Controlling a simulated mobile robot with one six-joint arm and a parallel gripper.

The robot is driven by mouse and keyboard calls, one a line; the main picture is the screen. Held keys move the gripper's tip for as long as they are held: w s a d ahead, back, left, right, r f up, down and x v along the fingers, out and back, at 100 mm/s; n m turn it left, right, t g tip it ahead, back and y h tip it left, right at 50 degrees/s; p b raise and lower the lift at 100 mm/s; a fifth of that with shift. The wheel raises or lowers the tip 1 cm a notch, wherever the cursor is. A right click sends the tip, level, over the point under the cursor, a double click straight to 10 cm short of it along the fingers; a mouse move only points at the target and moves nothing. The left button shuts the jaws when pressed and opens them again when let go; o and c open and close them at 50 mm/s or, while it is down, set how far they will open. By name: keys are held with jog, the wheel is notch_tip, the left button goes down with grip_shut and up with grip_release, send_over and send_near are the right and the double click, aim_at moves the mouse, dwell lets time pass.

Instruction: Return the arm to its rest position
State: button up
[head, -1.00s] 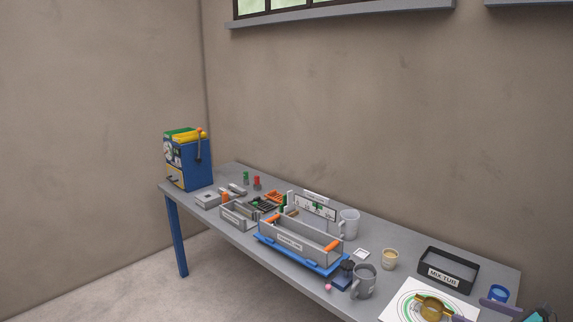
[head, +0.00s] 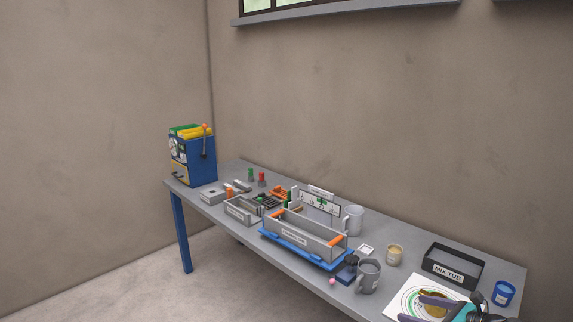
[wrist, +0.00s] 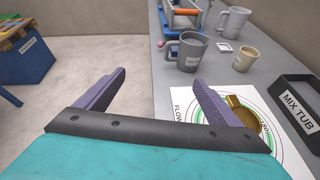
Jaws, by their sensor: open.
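My gripper (wrist: 152,90) is open and empty in the wrist view, its two purple fingers spread apart. In the head view my gripper (head: 428,308) shows at the bottom right, in front of the white round-patterned sheet (head: 401,300). Part of my arm is cut off by the bottom edge there. In the wrist view, a brass-coloured dish (wrist: 246,117) sits on the sheet, partly behind the right finger. The fingers appear above the table's front edge and hold nothing.
A black MIX TUB (head: 455,266), a blue cup (head: 503,293), a beige cup (head: 394,254) and a grey mug (head: 368,275) stand near the sheet. A grey tray on a blue base (head: 343,262) is further left. Open floor (wrist: 100,60) lies left of the table in the wrist view.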

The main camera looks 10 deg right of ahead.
jog(key=w+a+f+n+g+y+b, duration=0.1)
jog(key=w+a+f+n+g+y, duration=0.1)
jog(key=a+f, duration=0.75)
jog(key=w+a+f+n+g+y+b, duration=0.1)
jog(key=w+a+f+g+y+b, duration=0.15)
jog(key=a+f, duration=0.65)
jog(key=s+a+f+n+g+b, duration=0.1)
jog(key=s+a+f+n+g, duration=0.2)
jog(key=a+f, duration=0.5)
jog(key=s+a+f+n+g+b, duration=0.1)
jog(key=s+a+f+n+g, duration=0.25)
jog(key=a, duration=0.75)
jog(key=s+a+f+n+g+h+b, duration=0.1)
jog(key=s+a+f+n+g+h, duration=0.2)
jog(key=s+f, duration=0.4)
jog(key=s+a+f+n+g+h+b, duration=0.2)
jog(key=s+a+f+n+g, duration=0.15)
jog(key=s+f+n, duration=0.35)
jog(key=s+d+f+n+h, duration=0.5)
jog(key=s+d+n, duration=0.1)
jog(key=n, duration=0.6)
jog(key=shift+s+d+f, duration=0.2)
jog(key=shift+d+f, duration=0.2)
jog(key=shift+d, duration=0.3)
